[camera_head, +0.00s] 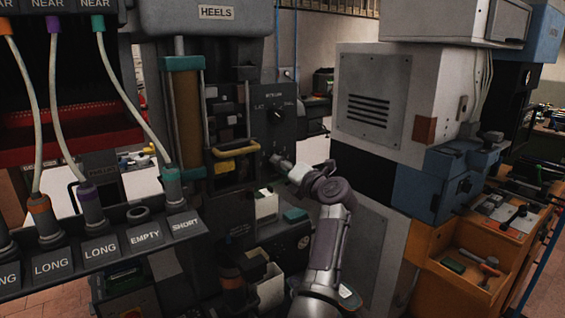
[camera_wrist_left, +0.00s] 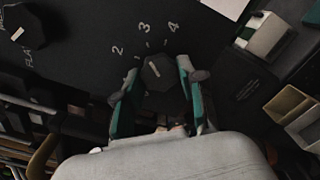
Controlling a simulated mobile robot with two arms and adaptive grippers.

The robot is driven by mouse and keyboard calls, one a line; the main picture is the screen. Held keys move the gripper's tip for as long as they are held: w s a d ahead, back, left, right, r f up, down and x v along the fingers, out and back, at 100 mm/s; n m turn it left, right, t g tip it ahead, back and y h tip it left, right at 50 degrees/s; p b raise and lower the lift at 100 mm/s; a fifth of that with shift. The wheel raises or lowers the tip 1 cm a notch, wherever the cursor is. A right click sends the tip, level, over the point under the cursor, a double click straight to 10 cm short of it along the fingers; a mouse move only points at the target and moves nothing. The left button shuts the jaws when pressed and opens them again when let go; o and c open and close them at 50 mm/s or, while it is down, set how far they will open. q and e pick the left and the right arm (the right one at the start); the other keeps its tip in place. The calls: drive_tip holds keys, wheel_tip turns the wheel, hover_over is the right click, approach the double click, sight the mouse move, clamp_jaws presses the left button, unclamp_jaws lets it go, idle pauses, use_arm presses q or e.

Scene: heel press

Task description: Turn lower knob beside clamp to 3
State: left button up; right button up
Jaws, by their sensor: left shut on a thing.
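The lower knob (camera_wrist_left: 158,74) is dark and faceted, with a short pale mark on its face. The numbers 2, 3 and 4 are printed around it in the left wrist view; the mark points up and slightly left, roughly toward 3, but its exact setting is hard to read. My left gripper (camera_wrist_left: 158,98) has its teal-padded fingers on either side of the knob and is shut on it. In the head view my left gripper (camera_head: 284,163) reaches the dark panel (camera_head: 286,98), hiding most of the lower knob. My right gripper is not in view.
The upper knob (camera_head: 275,115) sits above on the same panel; it also shows in the left wrist view (camera_wrist_left: 22,33). A yellow handle (camera_head: 236,150) is left of my gripper. A labelled rack (camera_head: 100,247) stands at left, a grey cabinet (camera_head: 375,100) at right.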

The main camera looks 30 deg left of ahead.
use_arm(q)
drive_tip(key=shift+m, duration=0.3)
drive_tip(key=o, duration=1.1)
drive_tip(key=shift+o, duration=0.2)
